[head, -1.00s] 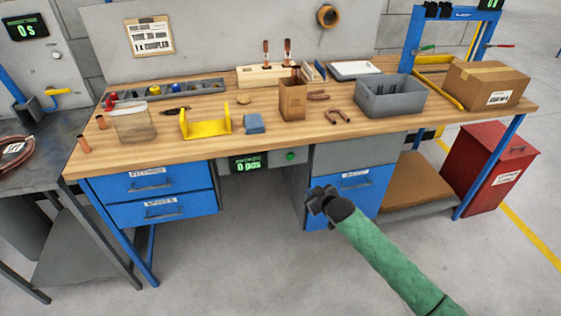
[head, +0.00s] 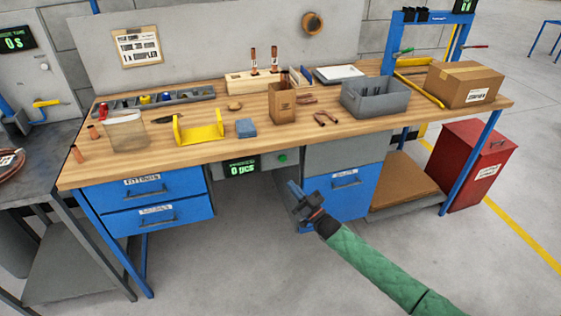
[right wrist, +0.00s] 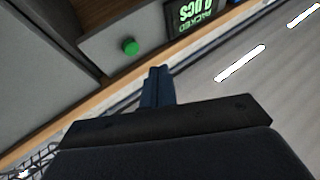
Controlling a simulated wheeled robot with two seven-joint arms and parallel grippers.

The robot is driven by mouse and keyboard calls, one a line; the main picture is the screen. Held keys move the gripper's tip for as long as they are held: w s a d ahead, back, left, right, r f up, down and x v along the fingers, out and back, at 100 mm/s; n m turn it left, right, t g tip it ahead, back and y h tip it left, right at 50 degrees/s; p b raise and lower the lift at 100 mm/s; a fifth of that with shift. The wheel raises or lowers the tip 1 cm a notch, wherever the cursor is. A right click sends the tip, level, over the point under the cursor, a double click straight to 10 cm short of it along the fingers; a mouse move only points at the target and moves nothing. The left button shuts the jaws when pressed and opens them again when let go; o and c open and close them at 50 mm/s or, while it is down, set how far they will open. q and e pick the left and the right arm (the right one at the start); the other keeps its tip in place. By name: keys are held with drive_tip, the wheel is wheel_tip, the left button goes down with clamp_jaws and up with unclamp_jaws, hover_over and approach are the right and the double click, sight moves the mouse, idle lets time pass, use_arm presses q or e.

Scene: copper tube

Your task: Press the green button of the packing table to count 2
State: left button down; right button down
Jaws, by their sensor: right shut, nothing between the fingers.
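The packing table (head: 240,152) has a wooden top and a grey panel under its front edge. On the panel are a display (head: 242,168) reading 0 pcs and a round green button (head: 282,158). In the right wrist view the green button (right wrist: 130,46) is ahead, left of the display (right wrist: 195,12), which appears upside down. My right gripper (head: 298,194) is shut and empty, below and in front of the button, apart from it. Its closed fingers (right wrist: 157,86) point up toward the panel in the wrist view. My left gripper is not in view.
Blue drawers (head: 155,203) are left of the panel and a blue cabinet (head: 345,190) is right of it. A grey bin (head: 375,97), a cardboard box (head: 463,84) and copper parts lie on top. The floor before the panel is clear.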

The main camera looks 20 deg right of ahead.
sight(282, 158)
drive_tip(key=s+r+y, duration=0.1)
drive_tip(key=r+t+y, duration=0.1)
drive_tip(key=shift+s+d+r, duration=0.15)
drive_tip(key=shift+s+r, duration=0.25)
drive_tip(key=shift+w, duration=0.1)
